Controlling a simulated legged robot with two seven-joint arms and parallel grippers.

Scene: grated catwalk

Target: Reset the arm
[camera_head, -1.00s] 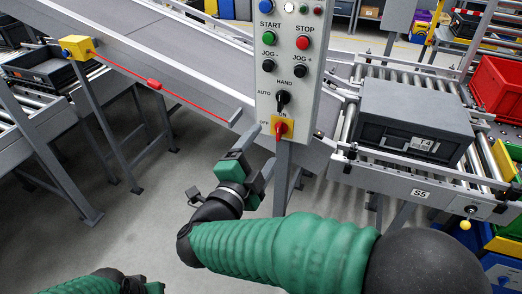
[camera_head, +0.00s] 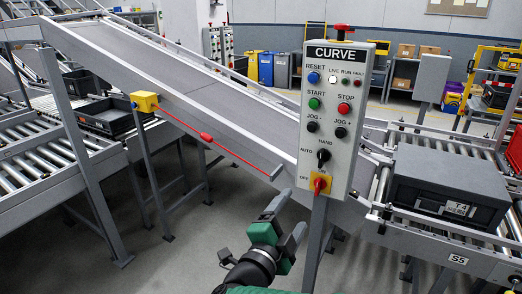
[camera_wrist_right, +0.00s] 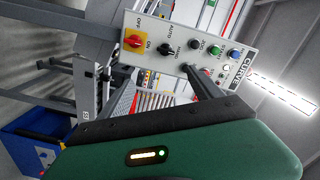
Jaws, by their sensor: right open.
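The grey CURVE control panel (camera_head: 337,115) stands on a post right of centre in the head view. It has a blue RESET button (camera_head: 313,77), a green START button (camera_head: 314,103), a red STOP button (camera_head: 344,109), a black AUTO/HAND switch (camera_head: 323,157) and a red OFF/ON switch (camera_head: 320,185) on a yellow plate. My right gripper (camera_head: 289,215) is open and empty, below and left of the panel, apart from its buttons. The panel also shows tilted in the right wrist view (camera_wrist_right: 187,50). My left gripper is out of view.
A sloping conveyor (camera_head: 165,85) runs behind the panel, with a red pull cord (camera_head: 206,137) and yellow box (camera_head: 145,101) along it. A grey T4 crate (camera_head: 450,185) sits on rollers at right. A black tray (camera_head: 110,115) is at left. Floor below is clear.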

